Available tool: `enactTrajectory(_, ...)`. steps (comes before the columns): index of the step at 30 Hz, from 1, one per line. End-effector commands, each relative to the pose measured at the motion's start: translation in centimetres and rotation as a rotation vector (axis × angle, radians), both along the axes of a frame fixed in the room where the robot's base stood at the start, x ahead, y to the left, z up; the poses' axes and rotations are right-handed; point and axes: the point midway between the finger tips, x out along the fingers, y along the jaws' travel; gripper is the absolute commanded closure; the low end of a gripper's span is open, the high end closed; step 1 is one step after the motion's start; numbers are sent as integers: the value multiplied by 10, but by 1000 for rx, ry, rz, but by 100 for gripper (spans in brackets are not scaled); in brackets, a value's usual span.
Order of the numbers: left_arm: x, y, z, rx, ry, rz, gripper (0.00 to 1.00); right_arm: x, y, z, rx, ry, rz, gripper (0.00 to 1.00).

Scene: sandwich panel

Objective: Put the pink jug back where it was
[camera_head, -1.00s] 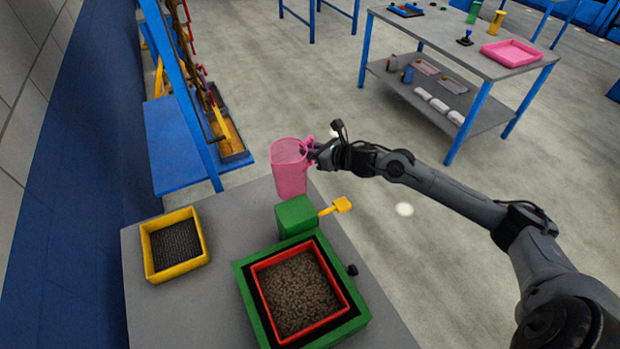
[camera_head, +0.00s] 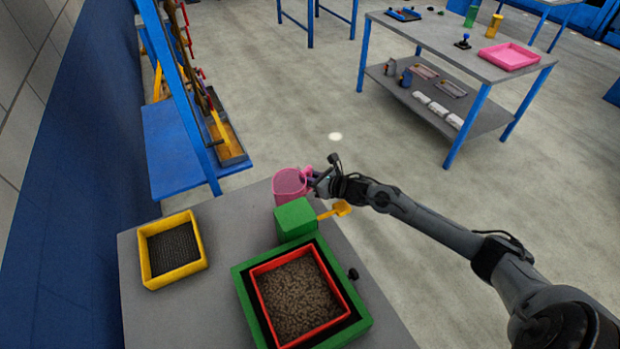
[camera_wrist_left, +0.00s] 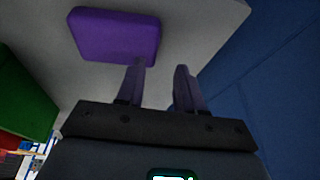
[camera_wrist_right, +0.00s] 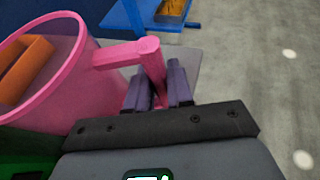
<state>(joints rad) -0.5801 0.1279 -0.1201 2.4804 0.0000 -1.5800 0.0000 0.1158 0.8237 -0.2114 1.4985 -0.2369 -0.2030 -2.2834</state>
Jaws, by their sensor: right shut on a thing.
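The pink jug (camera_head: 289,187) is at the far end of the grey table (camera_head: 225,240), behind the green block of the machine, which hides its lower part. My right gripper (camera_head: 318,180) is shut on the jug's handle from the right. In the right wrist view the handle (camera_wrist_right: 122,54) runs between the fingers (camera_wrist_right: 160,90), and an orange thing (camera_wrist_right: 25,68) shows through or inside the jug. Whether the jug's base touches the table is hidden. My left gripper (camera_wrist_left: 160,88) shows only in its wrist view, fingers apart and empty, near a purple block (camera_wrist_left: 115,35).
The green machine (camera_head: 296,221) with a yellow lever (camera_head: 341,208) and a red tray (camera_head: 346,306) of brown grains stands close in front of the jug. A yellow tray (camera_head: 203,262) sits at left. A blue rack (camera_head: 172,150) stands beyond the table.

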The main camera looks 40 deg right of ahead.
Motion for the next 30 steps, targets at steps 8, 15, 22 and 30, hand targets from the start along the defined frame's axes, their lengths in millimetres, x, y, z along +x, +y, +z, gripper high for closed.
enactTrajectory(8, 0, 0, -3, -1, -1, 1, 63, 0, 0, -2, -1, -1, 0, 100)
enactTrajectory(15, 0, -2, -3, -9, 0, 6, 63, 0, 0, -2, -1, 0, 0, 53)
enactTrajectory(22, 0, -3, -3, -14, 0, 9, 63, 0, 0, -2, -1, 0, 0, 53)
enactTrajectory(30, 0, -3, 3, -11, 0, 7, 63, -7, -2, 4, -4, 2, -1, 53)
